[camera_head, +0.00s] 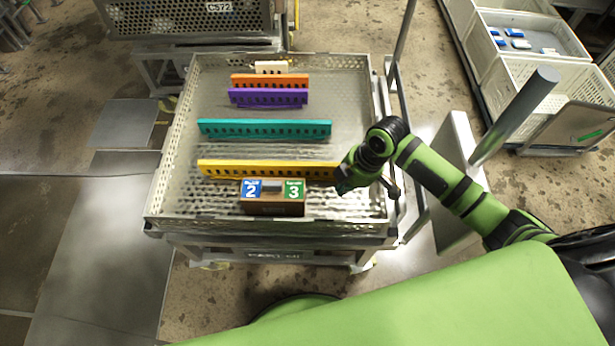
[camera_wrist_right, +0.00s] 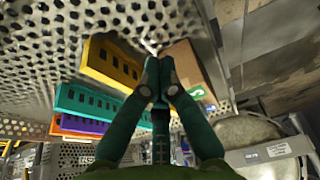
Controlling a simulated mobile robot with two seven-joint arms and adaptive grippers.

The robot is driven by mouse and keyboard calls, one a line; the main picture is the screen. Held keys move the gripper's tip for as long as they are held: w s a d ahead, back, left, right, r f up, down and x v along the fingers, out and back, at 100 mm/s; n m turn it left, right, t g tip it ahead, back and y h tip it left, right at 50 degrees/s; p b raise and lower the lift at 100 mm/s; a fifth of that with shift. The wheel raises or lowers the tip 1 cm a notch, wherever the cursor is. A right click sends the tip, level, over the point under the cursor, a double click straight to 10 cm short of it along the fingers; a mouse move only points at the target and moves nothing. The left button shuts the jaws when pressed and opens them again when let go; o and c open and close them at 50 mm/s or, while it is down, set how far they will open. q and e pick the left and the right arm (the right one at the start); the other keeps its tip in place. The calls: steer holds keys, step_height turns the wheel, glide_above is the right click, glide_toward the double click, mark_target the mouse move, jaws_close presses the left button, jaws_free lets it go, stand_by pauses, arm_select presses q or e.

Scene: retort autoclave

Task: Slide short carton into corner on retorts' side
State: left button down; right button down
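My right gripper (camera_head: 343,183) is over the tray, to the right of the carton and by the right end of the yellow bar. In the wrist view its two fingertips (camera_wrist_right: 160,75) are together with nothing seen between them. My left gripper is not in view.
Yellow (camera_head: 265,169), teal (camera_head: 265,128), purple (camera_head: 268,97) and orange (camera_head: 270,80) slotted bars lie crosswise in the tray. A small white piece (camera_head: 271,67) is at the back. A grey post (camera_head: 515,115) stands right of the tray. White crates (camera_head: 545,75) are farther right.

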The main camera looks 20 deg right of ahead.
mark_target(310, 206)
steer(key=x, duration=0.3)
steer(key=b+x, duration=0.1)
steer(key=x, duration=0.6)
steer(key=shift+w+a+f+b, duration=0.1)
steer(key=shift+w+b, duration=0.2)
steer(key=shift+w+a+p, duration=0.15)
steer(key=shift+w+a, duration=0.05)
steer(key=shift+a, duration=0.4)
steer(key=shift+w+a+p, duration=0.15)
steer(key=shift+a, duration=0.45)
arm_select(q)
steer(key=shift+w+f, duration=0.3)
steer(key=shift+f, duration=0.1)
arm_select(e)
steer(key=shift+w+a, duration=0.2)
steer(key=shift+a, duration=0.45)
